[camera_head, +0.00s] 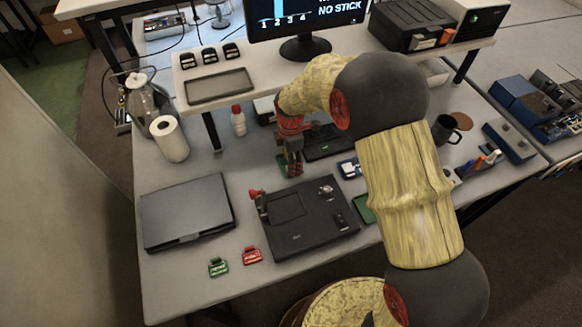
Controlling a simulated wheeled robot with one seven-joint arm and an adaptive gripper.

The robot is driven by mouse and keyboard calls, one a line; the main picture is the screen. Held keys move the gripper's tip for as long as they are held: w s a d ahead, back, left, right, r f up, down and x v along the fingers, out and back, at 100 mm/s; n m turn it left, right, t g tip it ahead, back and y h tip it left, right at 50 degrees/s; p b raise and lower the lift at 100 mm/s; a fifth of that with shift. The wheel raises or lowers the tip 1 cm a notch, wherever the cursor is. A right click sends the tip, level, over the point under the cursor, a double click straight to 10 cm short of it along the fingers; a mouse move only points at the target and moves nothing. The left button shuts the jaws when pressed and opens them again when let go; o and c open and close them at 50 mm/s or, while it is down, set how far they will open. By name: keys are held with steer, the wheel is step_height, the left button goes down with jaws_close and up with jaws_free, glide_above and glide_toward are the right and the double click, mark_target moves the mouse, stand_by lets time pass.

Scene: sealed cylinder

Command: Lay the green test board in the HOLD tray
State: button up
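My gripper (291,168) points down over the middle of the table, just left of a dark tray-like item (327,148). Specks of green show around the fingers, but I cannot tell whether they grip anything. A flat green piece (363,209), which may be the test board, lies right of the black fixture and is partly hidden by my arm. No HOLD lettering is legible. An empty shallow dark tray (220,86) lies on the raised shelf.
The black fixture (307,236) stands front centre, with a closed laptop-like slab (187,212) to its left. Small green (218,267) and red (251,256) tags lie in front. A paper roll (169,139), a white bottle (238,121) and a mug (444,129) stand farther back.

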steer(key=shift+s+d+f, duration=0.1)
steer(key=shift+s+f, duration=0.25)
steer(key=shift+f, duration=0.25)
steer(key=c, duration=0.6)
jaws_close()
steer(key=shift+w+r, duration=0.1)
steer(key=shift+r, duration=0.3)
steer(key=shift+w+r+p, duration=0.25)
steer(key=shift+r+p, duration=0.05)
steer(key=shift+r, duration=0.85)
steer(key=s+d+r+p, duration=0.2)
steer(key=s+d+r, duration=0.1)
steer(key=s+r, duration=0.7)
steer(key=s, duration=0.3)
steer(key=shift+s+d+r, duration=0.2)
steer(key=shift+d+r, duration=0.05)
